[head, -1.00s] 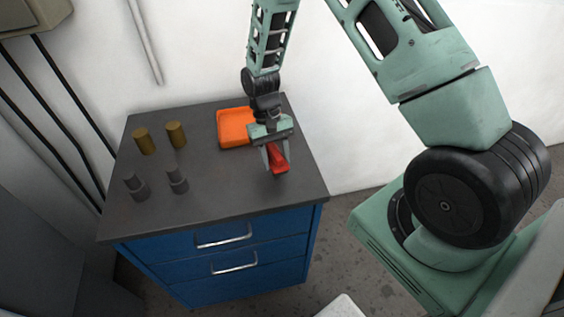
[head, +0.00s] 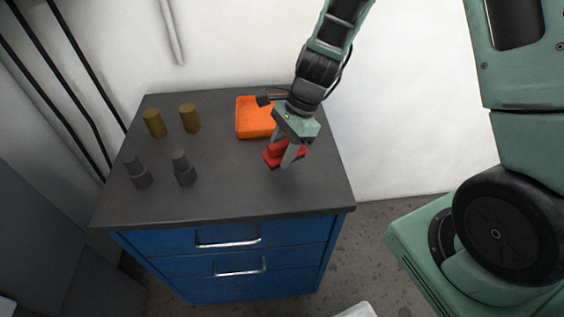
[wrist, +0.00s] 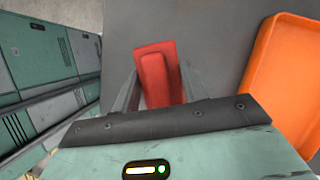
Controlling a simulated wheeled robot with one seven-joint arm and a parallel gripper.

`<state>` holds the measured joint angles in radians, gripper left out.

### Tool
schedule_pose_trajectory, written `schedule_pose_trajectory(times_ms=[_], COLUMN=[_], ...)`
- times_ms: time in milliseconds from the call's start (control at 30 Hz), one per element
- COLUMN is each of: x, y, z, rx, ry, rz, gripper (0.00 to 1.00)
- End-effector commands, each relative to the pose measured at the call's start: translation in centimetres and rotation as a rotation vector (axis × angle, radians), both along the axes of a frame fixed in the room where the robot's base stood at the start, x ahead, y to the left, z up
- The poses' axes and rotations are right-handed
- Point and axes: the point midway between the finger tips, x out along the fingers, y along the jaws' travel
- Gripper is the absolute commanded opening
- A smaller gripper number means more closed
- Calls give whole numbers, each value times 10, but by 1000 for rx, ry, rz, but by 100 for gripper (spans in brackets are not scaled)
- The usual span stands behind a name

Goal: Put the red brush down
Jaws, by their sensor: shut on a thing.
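The red brush (head: 270,157) is between the fingers of my gripper (head: 285,152), over the right part of the dark cabinet top (head: 230,185). My gripper is shut on it. In the wrist view the red brush (wrist: 158,75) lies between the two grey fingers of my gripper (wrist: 160,90), with the grey top behind it. The brush is close to the top; I cannot tell whether it touches. Its bristles are mostly hidden.
An orange tray (head: 254,132) lies just behind the gripper, and right of it in the wrist view (wrist: 278,90). Two brown cylinders (head: 154,124) (head: 190,118) and two dark grey stepped pieces (head: 138,172) (head: 184,169) stand on the left. The front middle of the top is clear.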

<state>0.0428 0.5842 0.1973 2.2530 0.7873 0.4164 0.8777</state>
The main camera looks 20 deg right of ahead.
Motion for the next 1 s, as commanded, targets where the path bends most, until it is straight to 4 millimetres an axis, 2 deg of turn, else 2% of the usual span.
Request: schedule_pose_trajectory(times_ms=[200, 300, 700, 733, 800, 1000], x=[-1, 0, 0, 0, 0, 0], y=[0, 0, 0, 0, 0, 0], z=[-31, -40, -46, -46, -45, -44], rx=[2, 1, 0, 0, 0, 0], ry=[5, 3, -1, -1, -1, -1], rz=[0, -1, 2, 2, 2, 2], gripper=[22, 22, 22, 46, 65, 65])
